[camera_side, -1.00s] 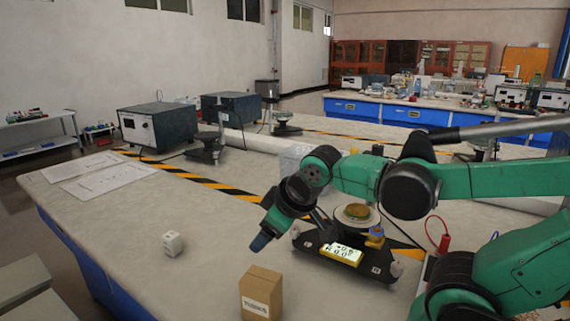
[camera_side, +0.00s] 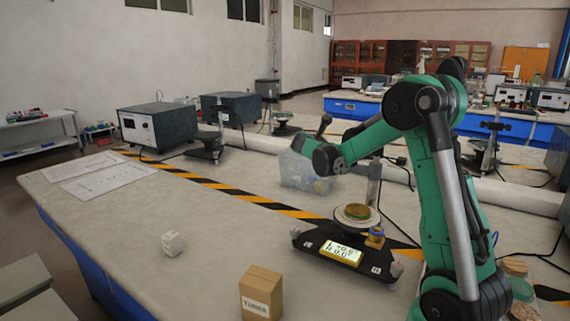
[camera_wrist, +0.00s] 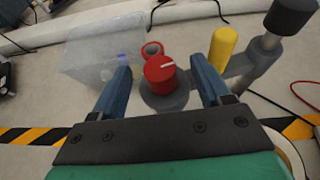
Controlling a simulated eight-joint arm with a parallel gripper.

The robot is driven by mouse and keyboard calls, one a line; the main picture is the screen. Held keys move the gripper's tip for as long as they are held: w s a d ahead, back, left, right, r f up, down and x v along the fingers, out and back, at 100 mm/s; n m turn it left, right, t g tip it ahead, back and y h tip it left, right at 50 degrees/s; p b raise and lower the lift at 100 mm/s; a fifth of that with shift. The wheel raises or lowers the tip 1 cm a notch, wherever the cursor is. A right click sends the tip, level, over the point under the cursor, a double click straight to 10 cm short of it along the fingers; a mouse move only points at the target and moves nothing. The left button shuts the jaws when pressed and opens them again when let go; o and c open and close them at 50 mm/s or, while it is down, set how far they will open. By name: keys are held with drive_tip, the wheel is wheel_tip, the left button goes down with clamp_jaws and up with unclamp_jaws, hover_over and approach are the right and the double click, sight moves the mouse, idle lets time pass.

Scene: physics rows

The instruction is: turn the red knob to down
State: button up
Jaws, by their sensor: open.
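The red knob (camera_wrist: 160,74) shows in the wrist view on a round grey base, with a white line on its top that points right and slightly up in the picture. My gripper (camera_wrist: 164,82) is open. Its two blue fingers appear on the left and right of the knob in the wrist view, with visible gaps. I cannot tell whether the fingertips are down at the knob's height. In the side view the knob is not visible, and my arm's end is by the clear bin with its fingers mostly hidden.
A clear bin (camera_wrist: 100,52), a red ring (camera_wrist: 152,50), a yellow cylinder (camera_wrist: 223,46) and a grey post with a black top (camera_wrist: 290,15) surround the knob. The left front is mostly clear.

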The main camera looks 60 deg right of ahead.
drive_tip(key=shift+x, duration=1.05)
clamp_jaws()
drive_tip(key=shift+m+g, duration=0.3)
drive_tip(key=shift+g, duration=0.1)
drive_tip(key=m+g+y, duration=0.1)
drive_tip(key=m+g, duration=0.3)
drive_tip(key=g, duration=0.1)
drive_tip(key=shift+m+g+y, duration=1.2)
drive_tip(key=shift+m+g, duration=0.9)
drive_tip(key=shift+m, duration=0.1)
